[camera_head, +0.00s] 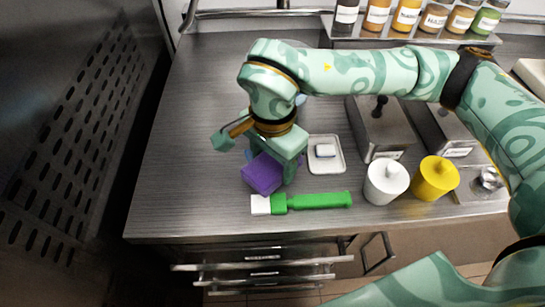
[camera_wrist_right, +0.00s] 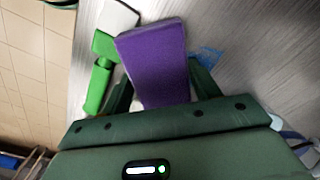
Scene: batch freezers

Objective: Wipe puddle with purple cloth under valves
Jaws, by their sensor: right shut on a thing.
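The purple cloth (camera_head: 261,175) looks like a thick folded block. My right gripper (camera_head: 277,164) is shut on it above the steel counter, near the front edge. In the right wrist view the cloth (camera_wrist_right: 153,60) sits between the two fingers (camera_wrist_right: 162,88). A small blue patch beside the cloth in the right wrist view (camera_wrist_right: 207,57) may be the puddle; the gripper mostly hides it in the head view. I cannot make out the valves. My left gripper is not in view.
A green brush or scraper with a white end (camera_head: 315,201) lies just in front of the cloth. A small white tray (camera_head: 326,167) holds a white block. White (camera_head: 386,182) and yellow (camera_head: 436,178) tubs stand right. Several bottles (camera_head: 377,15) line the back shelf. The counter's left side is clear.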

